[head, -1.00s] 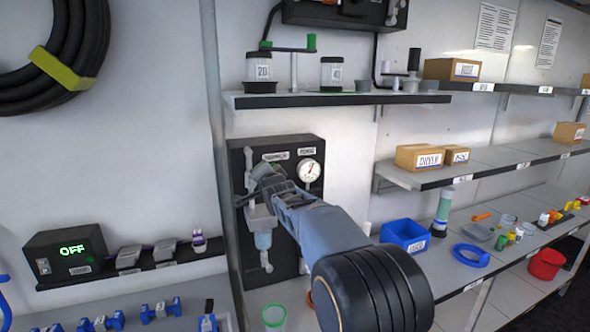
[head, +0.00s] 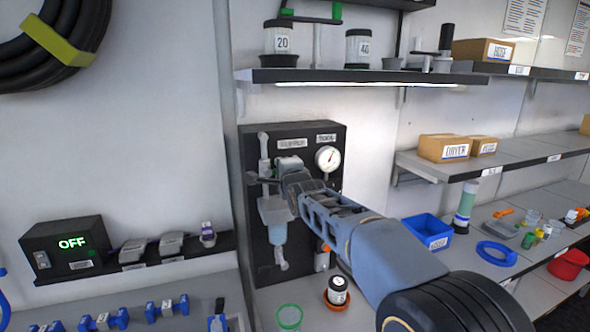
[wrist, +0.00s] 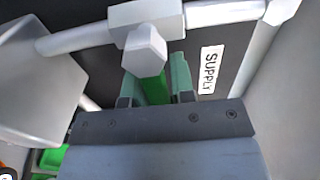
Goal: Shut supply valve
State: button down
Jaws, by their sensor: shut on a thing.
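The supply valve shows in the wrist view as a grey body with a hex end (wrist: 145,45) on a grey pipe. Its green handle (wrist: 153,88) extends from the hex end toward my gripper, across the pipe's line in this view. My gripper (wrist: 156,85) is shut on the handle, with a greenish finger on either side of it. A white "SUPPLY" label (wrist: 211,70) is beside it on the dark panel. In the head view, my gripper (head: 285,178) is at the panel's pipework and hides most of the valve.
The black panel (head: 308,138) carries a round gauge (head: 328,158) right of my gripper. A shelf (head: 350,76) with labelled jars is above. A small jar (head: 338,291) in an orange dish and a green-rimmed cup (head: 289,318) stand below. An "OFF" display box (head: 66,247) is left.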

jog(key=shift+f, duration=0.1)
dwell(0.3)
jog(key=c, duration=1.4)
grip_release()
jog(key=shift+o, duration=1.4)
jog(key=shift+s+a, duration=0.1)
jog(key=shift+a, duration=0.05)
jog(key=shift+o, duration=0.8)
jog(key=b+v, duration=0.4)
jog(key=v, duration=1)
